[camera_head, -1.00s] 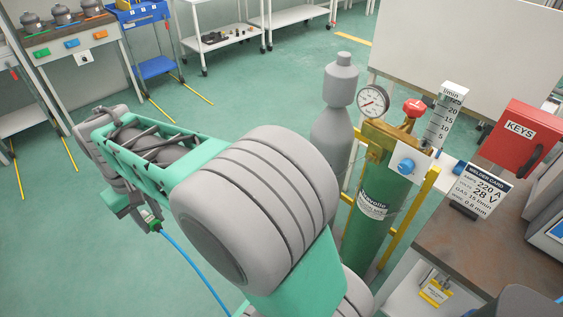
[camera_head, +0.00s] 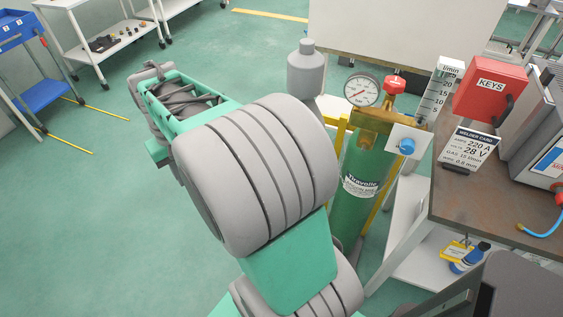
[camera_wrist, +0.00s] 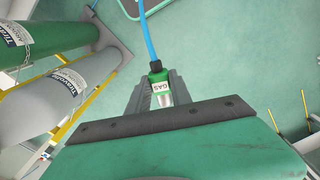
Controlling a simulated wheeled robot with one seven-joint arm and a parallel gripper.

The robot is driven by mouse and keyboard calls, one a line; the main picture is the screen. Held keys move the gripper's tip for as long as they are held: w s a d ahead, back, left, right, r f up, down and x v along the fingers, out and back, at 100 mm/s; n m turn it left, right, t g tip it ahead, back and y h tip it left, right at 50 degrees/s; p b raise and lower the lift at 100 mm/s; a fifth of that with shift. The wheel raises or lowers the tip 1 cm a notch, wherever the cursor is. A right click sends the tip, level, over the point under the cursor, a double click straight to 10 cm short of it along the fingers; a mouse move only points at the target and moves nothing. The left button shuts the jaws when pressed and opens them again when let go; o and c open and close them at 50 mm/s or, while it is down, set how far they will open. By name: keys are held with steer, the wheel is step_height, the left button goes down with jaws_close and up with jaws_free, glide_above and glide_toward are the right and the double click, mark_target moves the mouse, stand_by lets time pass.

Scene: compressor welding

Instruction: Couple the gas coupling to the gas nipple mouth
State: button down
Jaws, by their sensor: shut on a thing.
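The gas coupling (camera_wrist: 158,76) is a small green piece with a white GAS label and a blue hose (camera_wrist: 149,36) running from its far end. My gripper (camera_wrist: 160,84) is shut on it, with one dark jaw on either side, in the wrist view. My arm hides the gripper and coupling in the head view. A green gas cylinder (camera_head: 361,190) with a brass regulator (camera_head: 384,119), gauge (camera_head: 362,90) and flow tube (camera_head: 437,90) stands right of my arm. I cannot pick out the gas nipple mouth for certain. The held coupling appears clear of other things.
A grey cylinder (camera_head: 306,74) stands behind the green one, by a yellow frame (camera_head: 332,133). A workbench (camera_head: 463,205) at the right holds a red KEYS box (camera_head: 490,90), a welder card (camera_head: 468,150) and a blue hose end (camera_head: 522,228). Open green floor lies left.

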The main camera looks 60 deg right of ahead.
steer(key=s+d+m+p, duration=0.1)
steer(key=s+d+m, duration=0.6)
steer(key=s+d, duration=0.9)
steer(key=s+d+m, duration=0.2)
steer(key=s+d, duration=0.2)
steer(key=s, duration=0.5)
steer(key=s+d+m+p, duration=0.1)
steer(key=s+d+m, duration=0.2)
steer(key=s, duration=0.6)
steer(key=shift+d+f, duration=0.45)
steer(key=shift+d, duration=0.05)
steer(key=shift+a, duration=0.15)
steer(key=shift+w+d+p, duration=0.2)
steer(key=shift+d+p, duration=0.05)
steer(key=shift+d, duration=0.7)
steer(key=shift+w+d+p, duration=0.2)
steer(key=shift+w+d, duration=0.05)
steer(key=shift+d, duration=0.75)
steer(key=shift+w+d+p, duration=0.2)
steer(key=shift+d+p, duration=0.05)
steer(key=shift+d, duration=0.7)
steer(key=shift+d, duration=0.1)
steer(key=shift+w+d+p, duration=0.15)
steer(key=shift+d+p, duration=0.05)
steer(key=shift+d, duration=0.45)
steer(key=shift+w+d+p, duration=0.15)
steer(key=shift+d, duration=0.5)
